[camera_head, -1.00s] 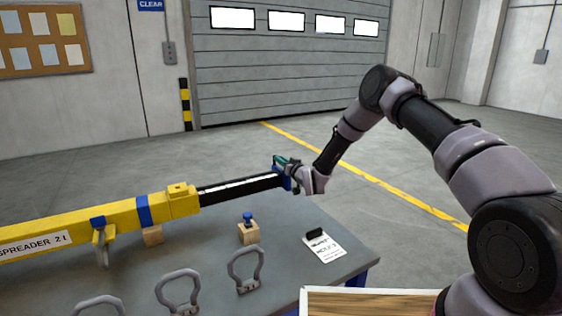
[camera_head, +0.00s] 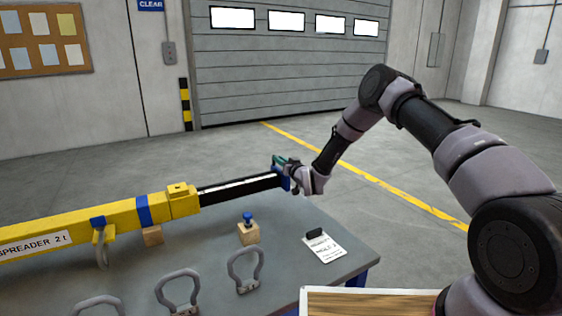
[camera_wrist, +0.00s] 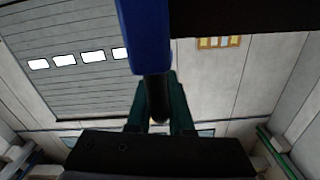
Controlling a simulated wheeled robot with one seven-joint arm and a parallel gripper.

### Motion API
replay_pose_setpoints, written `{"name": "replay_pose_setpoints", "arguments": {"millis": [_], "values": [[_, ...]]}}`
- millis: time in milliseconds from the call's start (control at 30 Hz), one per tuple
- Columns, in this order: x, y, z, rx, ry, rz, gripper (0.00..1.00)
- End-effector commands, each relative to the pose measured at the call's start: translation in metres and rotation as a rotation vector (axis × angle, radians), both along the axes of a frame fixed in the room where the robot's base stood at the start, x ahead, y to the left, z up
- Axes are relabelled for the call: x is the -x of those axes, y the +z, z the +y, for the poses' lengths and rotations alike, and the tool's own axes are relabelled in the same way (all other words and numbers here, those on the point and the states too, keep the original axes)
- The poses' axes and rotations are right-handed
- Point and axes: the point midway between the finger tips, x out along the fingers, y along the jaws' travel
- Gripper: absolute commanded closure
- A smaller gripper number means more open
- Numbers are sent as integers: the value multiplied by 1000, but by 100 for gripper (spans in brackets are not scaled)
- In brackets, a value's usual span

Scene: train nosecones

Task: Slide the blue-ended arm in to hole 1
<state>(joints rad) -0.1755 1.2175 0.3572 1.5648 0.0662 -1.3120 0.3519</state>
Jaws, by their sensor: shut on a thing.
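The black sliding arm (camera_head: 240,188) sticks out of the right end of the yellow spreader beam (camera_head: 110,220). A blue end piece (camera_head: 282,178) caps the arm's outer end; it also shows large in the wrist view (camera_wrist: 147,35). My gripper (camera_head: 286,163) is at this blue end, and in the wrist view its green fingers (camera_wrist: 160,108) are closed around a dark rounded part below the blue piece. A long stretch of the black arm is outside the beam. The holes on the arm cannot be made out.
A blue-headed pin (camera_head: 248,219) stands in a wooden block (camera_head: 248,234) on the grey table (camera_head: 215,240). Several grey shackles (camera_head: 246,270) stand near the front. A white tag (camera_head: 324,248) lies at the right. A wood-topped box (camera_head: 370,303) is at the bottom edge.

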Motion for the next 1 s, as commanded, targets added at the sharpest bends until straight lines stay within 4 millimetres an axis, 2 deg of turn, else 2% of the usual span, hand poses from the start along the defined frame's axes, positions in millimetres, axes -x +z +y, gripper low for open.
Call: {"name": "replay_pose_setpoints", "arguments": {"millis": [267, 500, 700, 833, 1000], "values": [[35, 0, 51, -5, 8, 5, 100], [77, 0, 113, -4, 10, 4, 100], [107, 0, 157, -3, 8, 3, 100], [121, 0, 178, -3, 8, 3, 100], [132, 0, 195, -3, 6, 3, 100]]}}
